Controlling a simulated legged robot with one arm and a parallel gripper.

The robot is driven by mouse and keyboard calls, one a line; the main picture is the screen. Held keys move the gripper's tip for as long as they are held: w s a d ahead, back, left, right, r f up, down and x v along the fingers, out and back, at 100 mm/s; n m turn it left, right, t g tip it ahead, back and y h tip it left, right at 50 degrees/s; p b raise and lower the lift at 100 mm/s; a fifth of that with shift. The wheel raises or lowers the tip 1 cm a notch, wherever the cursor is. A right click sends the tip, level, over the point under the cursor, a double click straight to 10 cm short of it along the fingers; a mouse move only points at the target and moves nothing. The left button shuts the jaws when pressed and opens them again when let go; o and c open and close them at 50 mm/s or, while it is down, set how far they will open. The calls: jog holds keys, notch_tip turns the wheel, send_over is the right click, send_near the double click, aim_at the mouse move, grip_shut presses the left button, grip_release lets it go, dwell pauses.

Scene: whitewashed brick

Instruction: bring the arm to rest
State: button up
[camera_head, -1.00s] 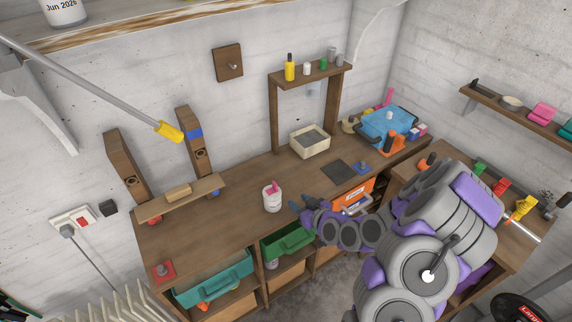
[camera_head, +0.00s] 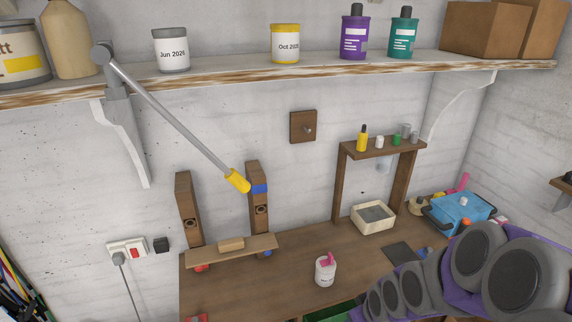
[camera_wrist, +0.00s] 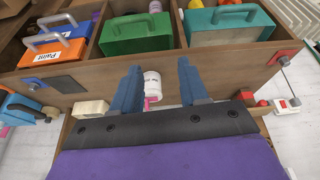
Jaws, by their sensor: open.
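My gripper (camera_wrist: 160,84) shows in the wrist view as two blue fingers spread well apart, with nothing held between them. Beyond the fingertips a white can with a pink part (camera_wrist: 152,88) shows through the gap. In the head view the same can (camera_head: 325,271) stands upright on the wooden workbench (camera_head: 285,267). My purple and grey arm (camera_head: 440,285) crosses the lower right of the head view. The fingers cannot be made out in the head view.
A cream tray (camera_head: 373,217) and a blue toolbox (camera_head: 462,212) stand on the bench to the right. A lamp arm with a yellow end (camera_head: 237,181) juts out above the left side. Green (camera_wrist: 137,33), teal (camera_wrist: 228,25) and orange (camera_wrist: 52,54) bins sit in bench compartments.

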jog(key=s+a+r+m+g+b, duration=0.1)
jog(key=s+r+g, duration=0.1)
jog(key=s, duration=0.6)
jog(key=s+a+r+m+g+h+b, duration=0.1)
jog(key=s+r, duration=0.3)
jog(key=s, duration=0.4)
jog(key=s+a+r+m+g+b, duration=0.2)
jog(key=s+r, duration=0.1)
jog(key=s, duration=0.6)
jog(key=shift+r+m+g+h, duration=0.2)
jog(key=shift+m+g+h, duration=0.1)
jog(key=shift+g, duration=0.1)
